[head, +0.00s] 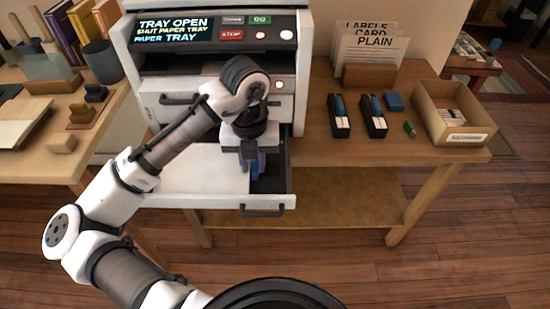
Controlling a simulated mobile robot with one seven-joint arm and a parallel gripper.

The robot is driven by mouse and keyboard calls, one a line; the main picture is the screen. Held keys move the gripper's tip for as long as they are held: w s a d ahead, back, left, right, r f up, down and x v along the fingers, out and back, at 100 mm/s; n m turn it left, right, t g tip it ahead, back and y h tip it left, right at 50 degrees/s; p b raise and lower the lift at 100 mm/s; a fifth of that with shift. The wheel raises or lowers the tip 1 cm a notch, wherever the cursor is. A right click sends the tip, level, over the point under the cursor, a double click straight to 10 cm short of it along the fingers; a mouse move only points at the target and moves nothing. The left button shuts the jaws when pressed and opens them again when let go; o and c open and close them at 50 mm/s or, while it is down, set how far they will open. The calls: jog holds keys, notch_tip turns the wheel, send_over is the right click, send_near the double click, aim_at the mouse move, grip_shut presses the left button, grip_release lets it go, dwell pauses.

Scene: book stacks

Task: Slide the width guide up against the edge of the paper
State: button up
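The paper tray (285,185) is pulled out of the front of the white printer. White paper (195,180) lies flat in it, covering the left and middle. A blue piece, which looks like the width guide (261,161), stands in the dark strip of the tray by the paper's right edge. My gripper (251,168) points down over it, at the right part of the tray. The gripper and wrist hide most of the guide. I cannot tell whether the fingers touch it, whether they are open, or how wide the gap between guide and paper is.
The printer display (172,29) reads "TRAY OPEN" and "SHUT PAPER TRAY". Right of the printer, the table holds two dark staplers (340,116), an open cardboard box (450,115) and a paper rack (370,72). A left table (95,125) carries books and wooden blocks.

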aim_at(254, 168)
jog(key=shift+d+r+p, duration=0.1)
jog(key=shift+r+p, duration=3.05)
jog(key=shift+r, duration=0.45)
jog(key=shift+s+f, duration=0.1)
